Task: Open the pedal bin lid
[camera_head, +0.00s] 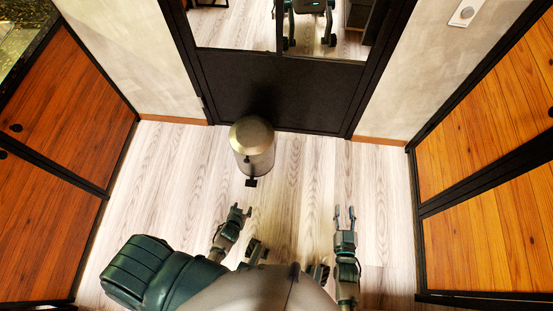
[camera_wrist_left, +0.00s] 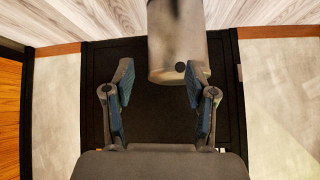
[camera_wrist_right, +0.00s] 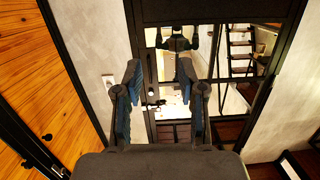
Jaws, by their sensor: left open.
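The pedal bin (camera_head: 254,160) is a brushed-metal cylinder standing upright on the wood floor in front of the dark door. Its rounded lid (camera_head: 251,133) looks shut. A small black pedal (camera_head: 251,183) sticks out at its base on my side. My left gripper (camera_head: 238,211) is open and empty, short of the bin and just left of the pedal in the head view. In the left wrist view the bin (camera_wrist_left: 177,35) shows beyond the spread fingers, apart from them. My right gripper (camera_head: 344,212) is also open and empty, right of the bin; its fingers show spread in the right wrist view (camera_wrist_right: 160,85).
The dark door (camera_head: 300,95) with glass panels stands close behind the bin. Wooden cabinets stand at left (camera_head: 60,130) and right (camera_head: 490,110). Bare floor (camera_head: 180,170) lies on both sides of the bin. The glass reflects a robot figure.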

